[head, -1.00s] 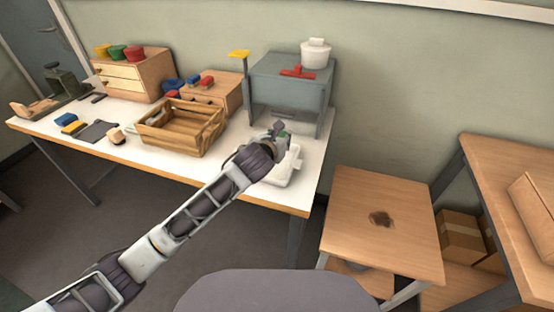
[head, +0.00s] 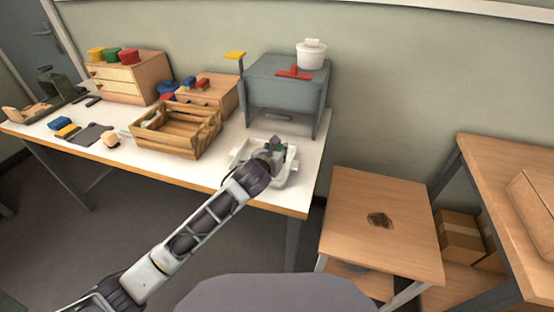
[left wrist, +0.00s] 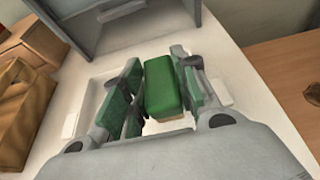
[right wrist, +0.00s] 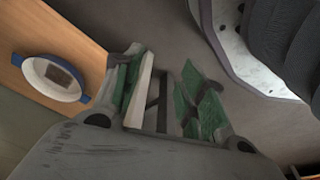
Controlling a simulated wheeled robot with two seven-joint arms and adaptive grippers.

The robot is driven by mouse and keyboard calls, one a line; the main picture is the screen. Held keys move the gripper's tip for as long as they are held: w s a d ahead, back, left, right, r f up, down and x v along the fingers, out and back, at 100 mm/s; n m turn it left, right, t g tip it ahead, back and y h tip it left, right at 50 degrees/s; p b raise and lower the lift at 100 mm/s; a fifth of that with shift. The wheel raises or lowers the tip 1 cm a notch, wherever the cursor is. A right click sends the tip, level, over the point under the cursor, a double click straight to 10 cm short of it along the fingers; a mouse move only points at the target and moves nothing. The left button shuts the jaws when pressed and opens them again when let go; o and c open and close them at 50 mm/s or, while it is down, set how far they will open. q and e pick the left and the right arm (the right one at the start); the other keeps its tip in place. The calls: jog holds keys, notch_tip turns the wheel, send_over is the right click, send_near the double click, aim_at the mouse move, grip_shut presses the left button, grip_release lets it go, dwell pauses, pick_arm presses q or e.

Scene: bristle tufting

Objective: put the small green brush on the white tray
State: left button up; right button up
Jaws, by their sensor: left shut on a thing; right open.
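The small green brush (left wrist: 165,86) is a green block with a pale underside. It sits between the fingers of my left gripper (left wrist: 158,95), which is shut on it. In the head view my left gripper (head: 276,152) is over the white tray (head: 291,172) at the right end of the table, and a bit of green shows at its tip. The tray's rim also shows around the gripper in the left wrist view (left wrist: 70,122). I cannot tell whether the brush touches the tray.
A wooden crate (head: 166,148) stands left of the tray. A grey housing (head: 287,85) stands behind it, with a white pot (head: 311,54) on top. A wooden stool (head: 375,205) is to the right. A blue-rimmed dish (right wrist: 53,77) is near my right gripper.

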pick_arm(q)
jog(key=shift+f, duration=0.9)
jog(key=shift+f+b, duration=0.4)
jog(key=shift+f, duration=0.45)
pick_arm(e)
jog(key=shift+w+a+r, duration=0.15)
jog(key=shift+a+r, duration=0.05)
jog(key=shift+r, duration=0.35)
jog(key=shift+w+a+r, duration=0.15)
jog(key=shift+r, duration=0.45)
jog(key=shift+w+a+r, duration=0.15)
jog(key=shift+a+r, duration=0.05)
jog(key=shift+r, duration=0.35)
pick_arm(q)
jog(key=o, duration=0.5)
jog(key=shift+f, duration=0.1)
jog(key=shift+o, duration=1)
pick_arm(e)
jog(key=shift+s+d+f, duration=0.1)
jog(key=shift+s+f, duration=0.15)
jog(key=shift+f, duration=0.1)
jog(key=shift+w, duration=0.15)
